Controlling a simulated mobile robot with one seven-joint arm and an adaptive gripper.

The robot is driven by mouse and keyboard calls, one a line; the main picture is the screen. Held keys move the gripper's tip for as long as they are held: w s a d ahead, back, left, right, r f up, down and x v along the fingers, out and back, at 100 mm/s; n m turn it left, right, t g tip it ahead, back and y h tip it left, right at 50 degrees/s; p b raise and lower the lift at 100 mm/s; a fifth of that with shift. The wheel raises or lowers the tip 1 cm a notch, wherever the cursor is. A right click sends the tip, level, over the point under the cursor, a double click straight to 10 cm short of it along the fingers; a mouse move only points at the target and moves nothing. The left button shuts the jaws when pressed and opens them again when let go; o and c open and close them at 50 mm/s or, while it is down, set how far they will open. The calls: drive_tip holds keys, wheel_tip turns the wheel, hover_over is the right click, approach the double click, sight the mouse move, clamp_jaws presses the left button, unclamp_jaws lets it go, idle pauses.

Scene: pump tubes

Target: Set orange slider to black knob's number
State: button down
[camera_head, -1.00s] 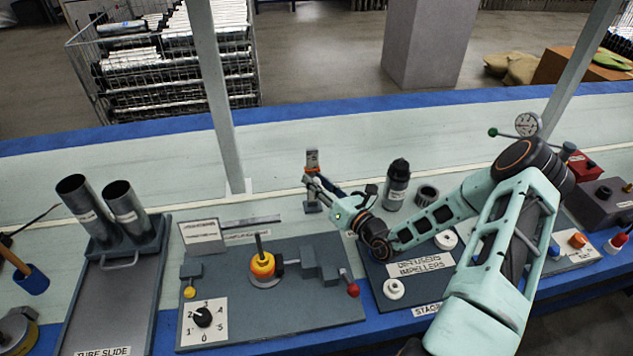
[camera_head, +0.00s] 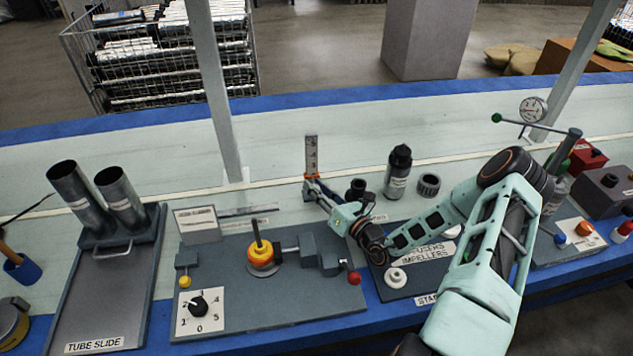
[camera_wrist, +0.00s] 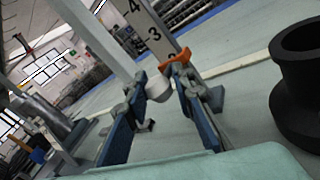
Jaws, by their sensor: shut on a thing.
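The orange slider (camera_head: 311,177) is on an upright grey scale post (camera_head: 311,150); 5, 4 and 3 show above it, and lower numbers are hidden. In the wrist view the orange slider (camera_wrist: 176,58) lies just below the 3, with a white round grip piece (camera_wrist: 159,88) in front. My gripper (camera_head: 313,187) is at the slider, its blue fingers (camera_wrist: 158,88) shut on it at either side of the white piece. The black knob (camera_head: 199,303) sits on a white dial marked 0 to 5 at the front left; its pale mark seems to point near the 2.
A grey panel with a yellow-orange stack (camera_head: 262,254) and a red ball lever (camera_head: 355,278) stands left of my arm. A dark bottle (camera_head: 398,171) and black ring (camera_head: 428,185) stand right of the post. The tube slide (camera_head: 100,275) is far left.

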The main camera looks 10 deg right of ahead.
drive_tip(key=shift+s+a+f, duration=0.1)
drive_tip(key=shift+a, duration=0.2)
drive_tip(key=c, duration=1.7)
unclamp_jaws()
drive_tip(key=shift+d, duration=0.1)
drive_tip(key=shift+s+d, duration=0.3)
drive_tip(key=shift+s, duration=0.1)
drive_tip(key=v, duration=1.1)
drive_tip(key=shift+a, duration=0.15)
